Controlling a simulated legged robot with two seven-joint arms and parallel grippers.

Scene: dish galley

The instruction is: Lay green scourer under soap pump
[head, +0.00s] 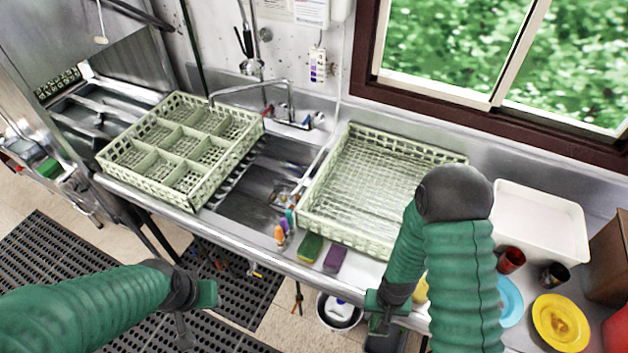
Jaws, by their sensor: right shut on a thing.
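A green scourer (310,248) with a yellowish side lies on the counter's front strip, just left of a purple scourer (335,258). I cannot clearly make out a soap pump. A yellow thing (421,289) shows only in part beside my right forearm, too covered to identify. My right gripper (383,325) points down at the counter's front edge, right of both scourers. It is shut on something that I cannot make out. My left gripper (184,335) hangs over the floor mat at the lower left, away from the counter. Its fingers are too unclear to judge.
An empty pale rack (455,158) stands right of the sink (255,190); a divided rack (105,158) stands left. Several coloured handles (281,235) stand by the scourers. A white tray (540,190), cups (511,260) and a yellow plate (560,322) are at the right.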

